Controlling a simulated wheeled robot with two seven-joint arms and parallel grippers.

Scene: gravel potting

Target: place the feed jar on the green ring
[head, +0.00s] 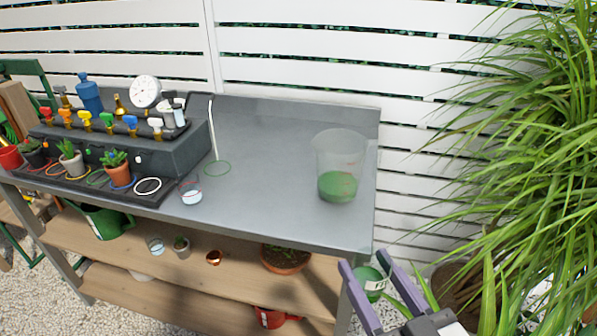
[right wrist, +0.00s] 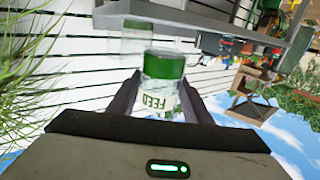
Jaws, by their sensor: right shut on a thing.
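The feed jar (head: 369,281) is a small clear jar with green in it and a white FEED label. It sits between the fingers of my right gripper (head: 367,272), which is shut on it, off the front right corner of the bench. In the right wrist view the jar (right wrist: 164,72) shows between both fingers (right wrist: 158,98), its label upside down like the scene there. A thin green ring (head: 217,168) lies bare on the grey bench top, up and left of the jar. Another green ring (head: 97,178) is among the coloured rings on the black stand. My left gripper is out of view.
A large clear beaker (head: 338,165) with green contents stands at the bench's right end, between the jar and the bare green ring. A thin white upright rod (head: 213,128) stands beside that ring. The bench's middle (head: 265,190) is clear. Grass (head: 510,130) grows on the right.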

